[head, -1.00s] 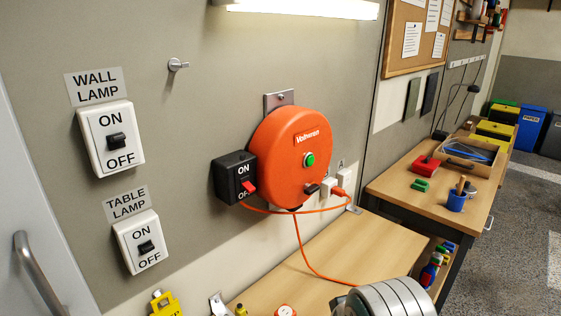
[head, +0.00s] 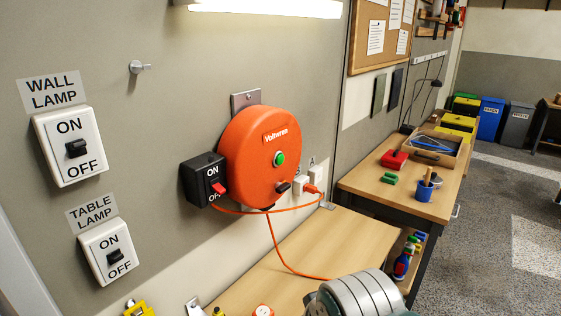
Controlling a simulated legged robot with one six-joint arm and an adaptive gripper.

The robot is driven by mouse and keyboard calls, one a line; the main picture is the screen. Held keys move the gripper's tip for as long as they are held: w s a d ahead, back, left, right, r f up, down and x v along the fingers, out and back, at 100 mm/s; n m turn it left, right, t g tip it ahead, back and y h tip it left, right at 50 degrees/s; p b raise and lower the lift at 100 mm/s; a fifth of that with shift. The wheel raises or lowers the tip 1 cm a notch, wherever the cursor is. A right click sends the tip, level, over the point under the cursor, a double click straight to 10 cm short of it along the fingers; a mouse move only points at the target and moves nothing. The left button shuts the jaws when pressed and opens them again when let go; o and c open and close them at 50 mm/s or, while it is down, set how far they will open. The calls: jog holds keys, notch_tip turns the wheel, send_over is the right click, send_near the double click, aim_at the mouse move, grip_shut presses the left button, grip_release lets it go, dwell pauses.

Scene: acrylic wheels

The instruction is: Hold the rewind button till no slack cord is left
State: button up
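The orange cord reel (head: 254,172) hangs on the wall from a metal bracket. A green button (head: 279,158) sits on its front face. The orange cord (head: 272,247) comes out under the reel; one stretch runs to the wall socket (head: 310,182), another hangs down onto the table and runs right along it. A black switch box (head: 203,180) with a red rocker is at the reel's left side. A grey ribbed cylindrical part of my arm shows at the bottom edge. My gripper's fingers are not in view, and nothing touches the button.
The near wooden table (head: 322,240) is below the reel. Wall lamp (head: 68,147) and table lamp (head: 109,250) switches are at left. A farther bench (head: 400,196) holds a red block, a blue cup and a tray. The floor at right is clear.

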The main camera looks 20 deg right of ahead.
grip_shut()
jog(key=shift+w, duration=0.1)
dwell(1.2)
